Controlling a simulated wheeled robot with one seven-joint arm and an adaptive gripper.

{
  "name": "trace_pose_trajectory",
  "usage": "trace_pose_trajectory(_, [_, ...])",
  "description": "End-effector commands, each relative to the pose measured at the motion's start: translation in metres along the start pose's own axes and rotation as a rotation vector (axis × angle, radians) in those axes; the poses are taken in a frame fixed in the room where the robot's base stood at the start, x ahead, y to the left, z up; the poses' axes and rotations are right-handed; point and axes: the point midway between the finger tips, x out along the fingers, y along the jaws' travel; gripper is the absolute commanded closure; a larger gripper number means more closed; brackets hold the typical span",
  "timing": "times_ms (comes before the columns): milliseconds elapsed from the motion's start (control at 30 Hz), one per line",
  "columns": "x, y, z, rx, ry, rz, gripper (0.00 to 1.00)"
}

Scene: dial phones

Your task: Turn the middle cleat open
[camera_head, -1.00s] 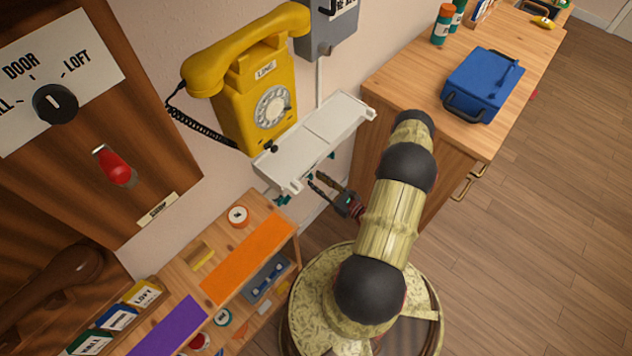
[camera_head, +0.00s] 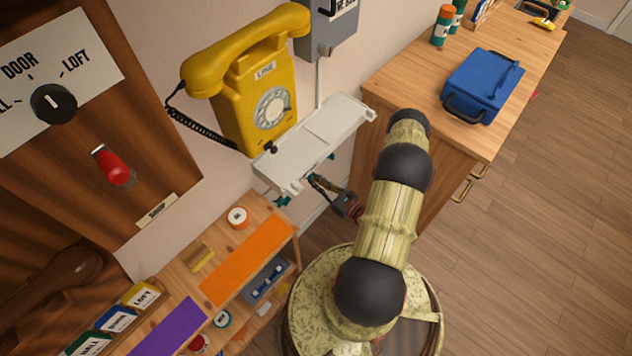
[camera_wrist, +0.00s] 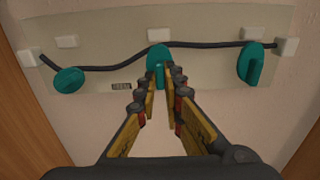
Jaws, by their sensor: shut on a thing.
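Three teal cleats sit on a pale wall plate in the wrist view, with a dark cord running along it. The middle cleat (camera_wrist: 158,66) points up and down and stands between the fingertips of my gripper (camera_wrist: 157,82). My gripper is shut on this cleat, its yellow fingers on either side. The left cleat (camera_wrist: 69,80) is tilted and the right cleat (camera_wrist: 251,63) stands nearly upright. In the head view my gripper (camera_head: 316,181) is under the front edge of the white shelf, which hides most of the cleats.
The white shelf (camera_head: 318,140) juts out just above my gripper, below the yellow phone (camera_head: 250,85). A wooden rack (camera_head: 200,240) stands to the left and a wooden cabinet (camera_head: 440,95) to the right. White cord clips (camera_wrist: 160,35) line the plate.

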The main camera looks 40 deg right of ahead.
Motion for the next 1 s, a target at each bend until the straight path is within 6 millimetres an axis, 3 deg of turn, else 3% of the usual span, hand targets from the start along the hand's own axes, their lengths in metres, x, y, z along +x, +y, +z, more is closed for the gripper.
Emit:
trace_pose_trajectory(567, [0.0, 0.0001, 0.0001, -0.059, 0.0, 0.0, 1.0])
trace_pose_trajectory(1000, [0.0, -0.0001, 0.0005, -0.403, 0.0, 0.0, 1.0])
